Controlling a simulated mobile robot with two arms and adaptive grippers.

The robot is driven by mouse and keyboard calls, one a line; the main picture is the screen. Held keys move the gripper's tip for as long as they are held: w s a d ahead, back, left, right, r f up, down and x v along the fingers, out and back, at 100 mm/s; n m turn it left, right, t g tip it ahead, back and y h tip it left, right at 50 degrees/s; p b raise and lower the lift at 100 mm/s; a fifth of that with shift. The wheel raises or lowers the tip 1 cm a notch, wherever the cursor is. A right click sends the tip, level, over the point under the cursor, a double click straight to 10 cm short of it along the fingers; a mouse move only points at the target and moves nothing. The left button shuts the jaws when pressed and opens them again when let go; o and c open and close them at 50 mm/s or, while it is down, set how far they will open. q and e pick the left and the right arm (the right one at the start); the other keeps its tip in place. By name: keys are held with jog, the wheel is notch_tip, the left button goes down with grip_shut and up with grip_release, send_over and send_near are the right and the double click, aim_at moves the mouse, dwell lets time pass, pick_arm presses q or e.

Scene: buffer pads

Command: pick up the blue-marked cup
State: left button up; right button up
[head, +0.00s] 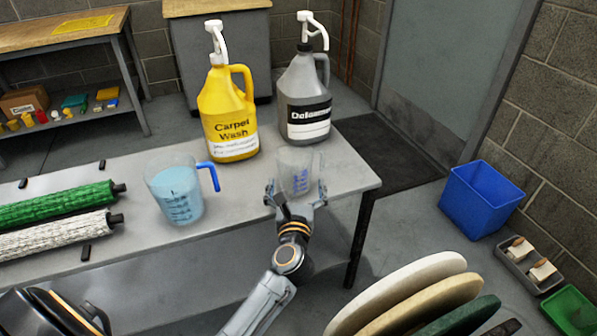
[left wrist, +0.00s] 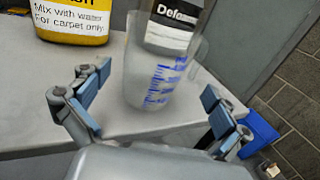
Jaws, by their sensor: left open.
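The blue-marked cup (head: 297,165) is a clear, empty-looking measuring cup with blue scale marks. It stands upright near the right end of the grey table (head: 120,245), in front of the grey jug. My left gripper (head: 296,193) is open at the cup's near side, with one finger to each side. In the left wrist view the cup (left wrist: 150,85) shows between the spread fingers (left wrist: 155,90), with gaps on both sides. Its handle is on the right. My right gripper is not in view.
A measuring cup with blue liquid and a blue handle (head: 178,198) stands left. A yellow Carpet Wash jug (head: 228,110) and a grey jug (head: 302,85) stand behind. Green (head: 55,205) and white (head: 55,235) rollers lie left. Round pads (head: 400,290) are at the front right.

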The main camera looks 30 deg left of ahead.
aim_at(295, 156)
pick_arm(q)
jog(key=x, duration=0.3)
jog(key=b+x, duration=0.1)
jog(key=x, duration=0.2)
jog(key=shift+w+a+r, duration=0.1)
jog(key=shift+w+a, duration=0.05)
jog(key=shift+a, duration=0.25)
jog(key=c, duration=1)
jog(key=shift+c, duration=0.5)
jog(key=shift+r, duration=0.1)
